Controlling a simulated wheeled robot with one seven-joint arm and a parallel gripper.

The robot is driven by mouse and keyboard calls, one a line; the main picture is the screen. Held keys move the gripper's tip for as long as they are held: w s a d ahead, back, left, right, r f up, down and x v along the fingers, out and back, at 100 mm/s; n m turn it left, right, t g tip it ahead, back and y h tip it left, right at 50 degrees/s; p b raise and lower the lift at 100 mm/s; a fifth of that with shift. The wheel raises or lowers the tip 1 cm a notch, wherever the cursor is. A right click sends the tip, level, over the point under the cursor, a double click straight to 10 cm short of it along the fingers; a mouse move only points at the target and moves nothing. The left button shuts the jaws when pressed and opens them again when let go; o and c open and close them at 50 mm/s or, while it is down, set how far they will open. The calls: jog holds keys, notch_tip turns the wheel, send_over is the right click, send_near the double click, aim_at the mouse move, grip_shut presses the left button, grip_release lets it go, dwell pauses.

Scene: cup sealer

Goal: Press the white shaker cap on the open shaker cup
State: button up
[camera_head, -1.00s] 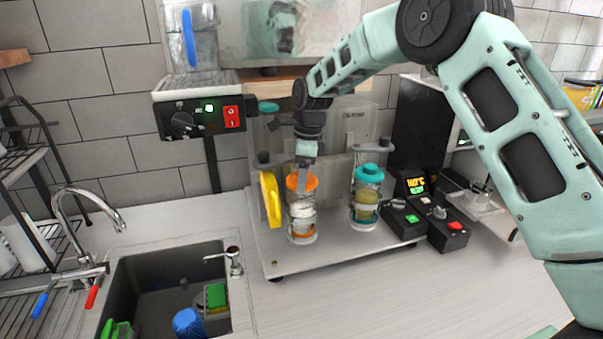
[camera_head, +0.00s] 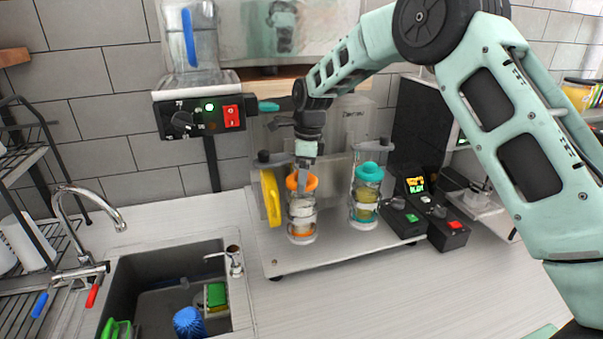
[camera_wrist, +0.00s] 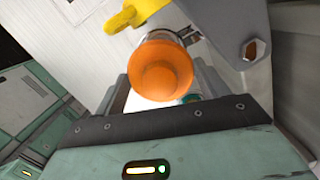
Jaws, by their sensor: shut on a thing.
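The picture shows an orange cap (camera_head: 302,182) on a clear shaker cup (camera_head: 301,227) with a whitish band, upright on the sealer's base plate. I cannot make out a separate white cap. My gripper (camera_head: 304,172) points down on the orange cap from above. In the wrist view the orange cap (camera_wrist: 160,72) sits between the fingers, and my gripper (camera_wrist: 162,85) is shut on it. Whether the cap is fully seated on the cup is hard to tell. A second cup (camera_head: 364,207) with a teal cap (camera_head: 370,172) stands to the right.
A yellow handle (camera_head: 271,197) stands close left of the held cup. Control boxes (camera_head: 430,222) are at the right. A switch box (camera_head: 205,117) hangs on the wall, upper left. The sink (camera_head: 170,290) is front left. The counter in front (camera_head: 390,290) is clear.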

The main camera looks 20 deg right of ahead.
dwell(0.3)
jog(key=o, duration=1.1)
jog(key=shift+r, duration=0.15)
jog(key=shift+r+p, duration=2.5)
jog(key=shift+r, duration=0.9)
jog(key=shift+c, duration=0.4)
grip_shut()
jog(key=shift+f, duration=0.3)
